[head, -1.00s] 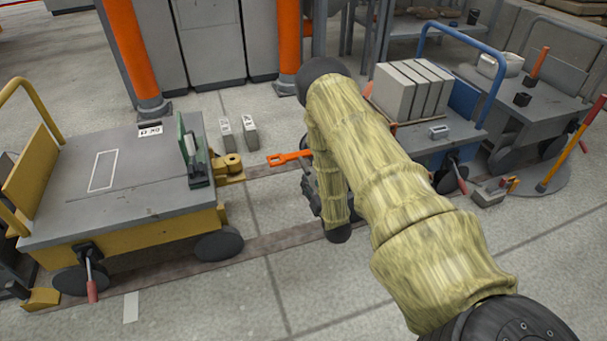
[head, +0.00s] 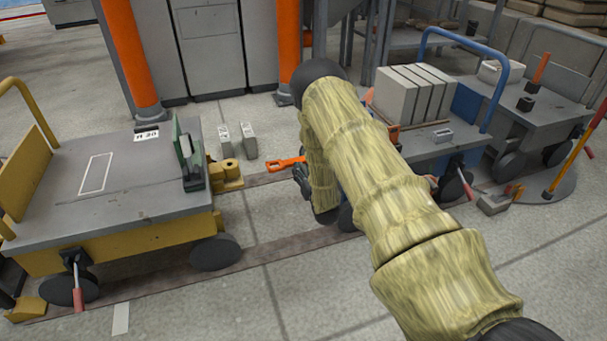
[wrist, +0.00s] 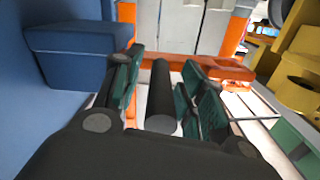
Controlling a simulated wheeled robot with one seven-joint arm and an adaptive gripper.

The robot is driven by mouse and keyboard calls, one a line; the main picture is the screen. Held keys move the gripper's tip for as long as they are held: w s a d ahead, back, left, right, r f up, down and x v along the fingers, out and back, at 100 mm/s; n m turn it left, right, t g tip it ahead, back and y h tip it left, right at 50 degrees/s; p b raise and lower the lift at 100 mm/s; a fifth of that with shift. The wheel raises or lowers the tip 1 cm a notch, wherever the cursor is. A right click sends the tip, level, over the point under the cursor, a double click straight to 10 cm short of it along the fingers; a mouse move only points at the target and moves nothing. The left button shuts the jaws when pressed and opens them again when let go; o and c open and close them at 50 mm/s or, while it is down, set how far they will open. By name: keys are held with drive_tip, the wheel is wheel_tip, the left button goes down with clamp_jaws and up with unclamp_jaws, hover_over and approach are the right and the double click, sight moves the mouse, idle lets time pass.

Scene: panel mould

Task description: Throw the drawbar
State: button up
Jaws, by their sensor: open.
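The orange drawbar (head: 287,163) shows in the head view as a short forked bar between the yellow cart's coupler (head: 226,174) and the blue cart (head: 460,135); my arm hides its other end. In the wrist view the orange bar (wrist: 205,67) runs across beyond my fingertips. My gripper (wrist: 162,85) is open, with dark green finger pads. A dark cylinder (wrist: 161,110) with a grey end lies between the fingers, with gaps visible beside it. In the head view my gripper (head: 301,182) is partly hidden by my arm.
The yellow cart (head: 110,190) stands at left, with a green upright piece on its deck. The blue cart carries grey blocks (head: 412,92). Two grey blocks (head: 236,140) lie on the floor behind the drawbar. Floor in front is mostly clear.

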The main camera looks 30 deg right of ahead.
drive_tip(key=shift+w, duration=0.25)
clamp_jaws()
